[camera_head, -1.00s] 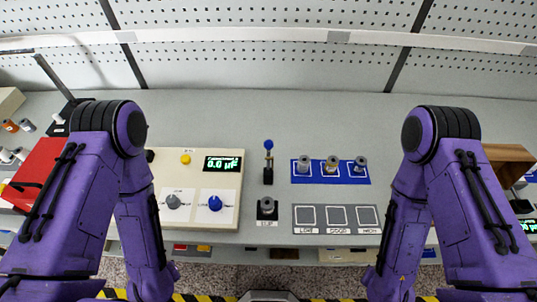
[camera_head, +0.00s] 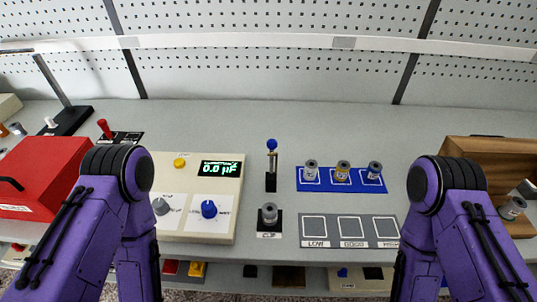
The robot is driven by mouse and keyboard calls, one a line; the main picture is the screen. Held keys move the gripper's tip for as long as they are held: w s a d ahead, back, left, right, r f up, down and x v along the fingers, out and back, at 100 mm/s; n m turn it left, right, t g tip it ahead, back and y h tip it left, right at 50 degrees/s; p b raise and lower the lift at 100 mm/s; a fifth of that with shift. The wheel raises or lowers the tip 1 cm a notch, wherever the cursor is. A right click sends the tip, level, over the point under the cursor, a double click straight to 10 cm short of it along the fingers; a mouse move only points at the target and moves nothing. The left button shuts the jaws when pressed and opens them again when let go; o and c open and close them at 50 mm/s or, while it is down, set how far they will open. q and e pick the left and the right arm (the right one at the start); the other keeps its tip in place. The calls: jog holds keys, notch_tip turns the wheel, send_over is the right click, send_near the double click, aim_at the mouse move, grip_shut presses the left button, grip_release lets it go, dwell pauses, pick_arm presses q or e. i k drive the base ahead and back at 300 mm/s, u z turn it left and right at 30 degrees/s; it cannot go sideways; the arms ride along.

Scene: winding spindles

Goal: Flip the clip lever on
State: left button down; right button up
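A lever with a blue ball (camera_head: 272,145) on a thin metal stem stands upright on a small black base (camera_head: 270,182), mid-bench. In front of it is a black square holder (camera_head: 269,225) with a small label, and a grey cylinder (camera_head: 269,211) stands on it. I cannot tell from the small label which of these is the clip lever. My two purple arms come in from the left and right lower edges. Both grippers are out of view, below the frame, and nothing of theirs shows near the lever.
Left of the lever is a beige meter box (camera_head: 175,228) with a green display and knobs. Right are a blue tray (camera_head: 311,186) with three cylinders and a grey three-square sorting plate (camera_head: 350,243). A red box (camera_head: 40,165), a red-handled lever (camera_head: 104,128) and a wooden box (camera_head: 500,160) flank them.

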aim_at(271, 143)
jog(key=k, duration=0.35)
jog(key=z, duration=1.1)
jog(key=k, duration=0.8)
jog(key=u, duration=0.55)
jog(key=i, duration=0.55)
jog(key=u, duration=0.05)
